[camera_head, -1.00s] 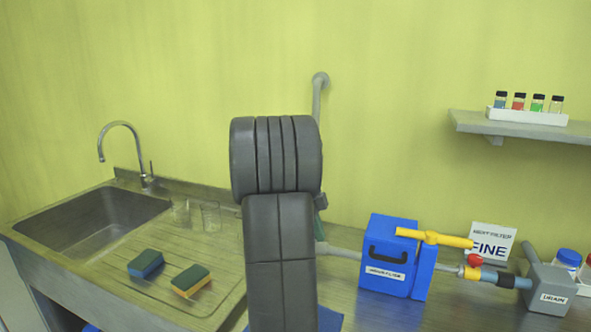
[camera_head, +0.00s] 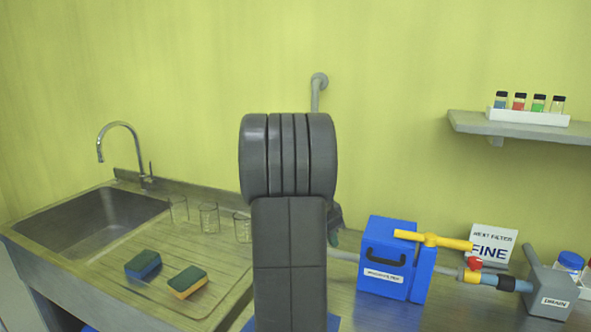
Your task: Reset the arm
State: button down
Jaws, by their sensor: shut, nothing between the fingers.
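My dark grey arm (camera_head: 289,230) stands upright in the middle of the view, its rounded top joint in front of the yellow-green wall. My gripper is hidden behind the arm, and its fingers do not show. A small dark part (camera_head: 335,217) sticks out at the arm's right side; I cannot tell what it belongs to. Nothing held can be seen.
On the left are a sink (camera_head: 92,222), several glass beakers (camera_head: 208,218) and two sponges (camera_head: 143,264) (camera_head: 187,281). On the right are a blue filter box (camera_head: 385,270) with a yellow handle (camera_head: 432,239), a grey drain box (camera_head: 550,285) and a wall shelf (camera_head: 520,128) with vials.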

jog(key=shift+w+d+n+p, duration=0.35)
jog(key=shift+d+n, duration=0.1)
jog(key=shift+n, duration=0.45)
jog(key=shift+a, duration=0.1)
